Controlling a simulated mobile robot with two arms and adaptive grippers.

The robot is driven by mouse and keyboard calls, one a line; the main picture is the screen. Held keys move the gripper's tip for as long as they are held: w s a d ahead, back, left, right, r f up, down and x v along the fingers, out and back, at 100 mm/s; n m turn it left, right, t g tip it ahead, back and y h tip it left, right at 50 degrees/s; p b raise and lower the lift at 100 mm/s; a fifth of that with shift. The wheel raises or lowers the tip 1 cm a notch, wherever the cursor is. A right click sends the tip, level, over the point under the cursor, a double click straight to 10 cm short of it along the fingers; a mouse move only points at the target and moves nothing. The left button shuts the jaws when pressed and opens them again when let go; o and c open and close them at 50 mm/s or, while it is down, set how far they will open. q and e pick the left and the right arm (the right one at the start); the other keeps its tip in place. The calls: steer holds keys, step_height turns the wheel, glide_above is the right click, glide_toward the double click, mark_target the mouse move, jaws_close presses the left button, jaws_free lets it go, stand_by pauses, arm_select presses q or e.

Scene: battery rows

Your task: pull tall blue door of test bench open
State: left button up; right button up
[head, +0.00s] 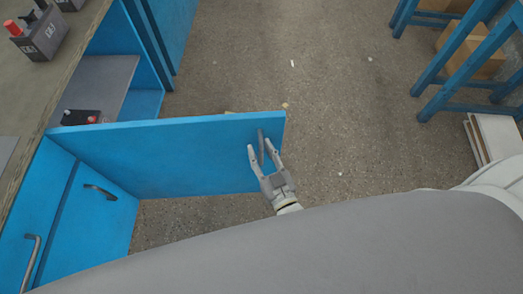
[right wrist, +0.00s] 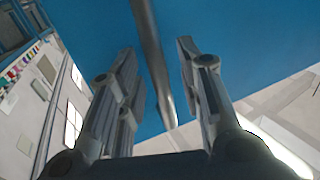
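The tall blue door (head: 180,160) of the test bench stands swung out from the bench, roughly square to its front. Its grey bar handle (head: 261,141) is near the free edge on the side facing me. My right gripper (head: 260,147) is at this handle, with its fingers apart on either side of it. In the right wrist view the handle (right wrist: 152,55) runs between the two fingers of the gripper (right wrist: 158,58), with gaps showing beside it. My left gripper is not in view.
The open bench compartment has a grey shelf (head: 96,80) with a dark battery (head: 80,117). More batteries (head: 42,33) stand on the worktop. Other blue fronts with handles (head: 100,191) are at lower left. A blue rack (head: 465,55) with boxes is at upper right. The floor between is mostly clear.

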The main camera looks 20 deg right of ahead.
steer(key=s+d, duration=0.1)
steer(key=s, duration=1)
steer(key=shift+s+d, duration=0.3)
steer(key=shift+s, duration=0.1)
steer(key=s+d+f+n+g+p, duration=0.1)
steer(key=s+f+g+p, duration=0.25)
steer(key=f, duration=0.45)
steer(key=s+d+f+g+p, duration=0.1)
steer(key=s+f+g+p, duration=0.3)
steer(key=f, duration=0.5)
arm_select(q)
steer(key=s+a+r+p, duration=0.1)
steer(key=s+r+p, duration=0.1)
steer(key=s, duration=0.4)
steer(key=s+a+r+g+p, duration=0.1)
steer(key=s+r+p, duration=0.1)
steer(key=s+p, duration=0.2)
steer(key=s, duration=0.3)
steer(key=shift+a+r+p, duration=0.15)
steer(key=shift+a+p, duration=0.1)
steer(key=shift+p, duration=0.15)
arm_select(e)
steer(key=s+d+f+g+h, duration=0.1)
steer(key=s+d+f+g, duration=0.2)
steer(key=s+d+g, duration=0.1)
steer(key=s+d+f+g+h, duration=0.1)
steer(key=s+d+f+g, duration=0.3)
steer(key=s, duration=0.5)
steer(key=shift+d+g, duration=0.65)
steer(key=shift+d, duration=0.25)
